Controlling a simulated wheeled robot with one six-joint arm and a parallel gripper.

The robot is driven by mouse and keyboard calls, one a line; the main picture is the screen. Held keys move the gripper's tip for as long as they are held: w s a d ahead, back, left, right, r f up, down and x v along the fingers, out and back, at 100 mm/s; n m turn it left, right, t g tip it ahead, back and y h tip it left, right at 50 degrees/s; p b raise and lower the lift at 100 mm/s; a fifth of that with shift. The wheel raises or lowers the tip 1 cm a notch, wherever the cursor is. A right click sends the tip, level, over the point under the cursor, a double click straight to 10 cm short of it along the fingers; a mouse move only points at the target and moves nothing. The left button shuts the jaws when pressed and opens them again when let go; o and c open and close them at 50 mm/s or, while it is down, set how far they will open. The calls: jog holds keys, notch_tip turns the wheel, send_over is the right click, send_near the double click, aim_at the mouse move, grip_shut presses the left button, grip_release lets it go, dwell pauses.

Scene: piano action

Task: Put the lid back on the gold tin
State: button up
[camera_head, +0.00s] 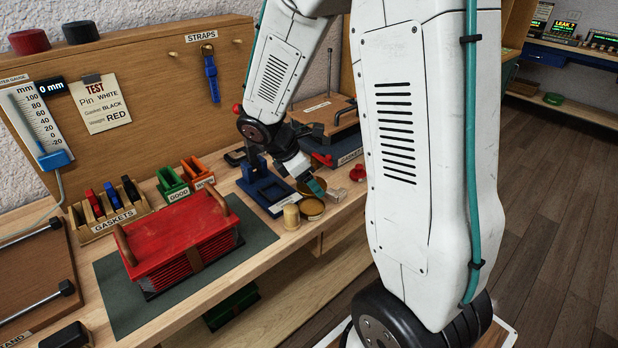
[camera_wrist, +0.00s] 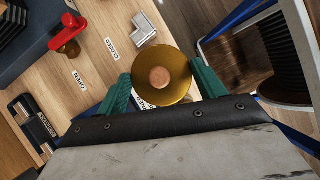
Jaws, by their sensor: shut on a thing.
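The gold lid, a round disc with a copper-coloured knob, sits between the green fingers of my gripper (camera_wrist: 164,88) in the wrist view. The knob (camera_wrist: 160,77) faces the camera. My gripper (camera_head: 316,188) is shut on the lid, which shows as a gold edge beside the fingers in the head view (camera_head: 305,187). The gold tin (camera_head: 311,209) stands on the bench just in front of and below the fingers, with its dark top showing. In the wrist view I cannot make out the tin; the lid covers that area.
A cream cylinder (camera_head: 291,217) stands close left of the tin. A blue fixture (camera_head: 265,187) is behind it. A red-handled lever (camera_wrist: 66,35) and a grey metal block (camera_wrist: 144,29) are near the lid. The bench's front edge is close.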

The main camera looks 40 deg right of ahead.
jog(key=shift+f, duration=2.95)
jog(key=shift+f, duration=0.2)
jog(key=o, duration=1.1)
jog(key=shift+o, duration=0.2)
jog(key=shift+r, duration=0.15)
jog(key=shift+r, duration=3.4)
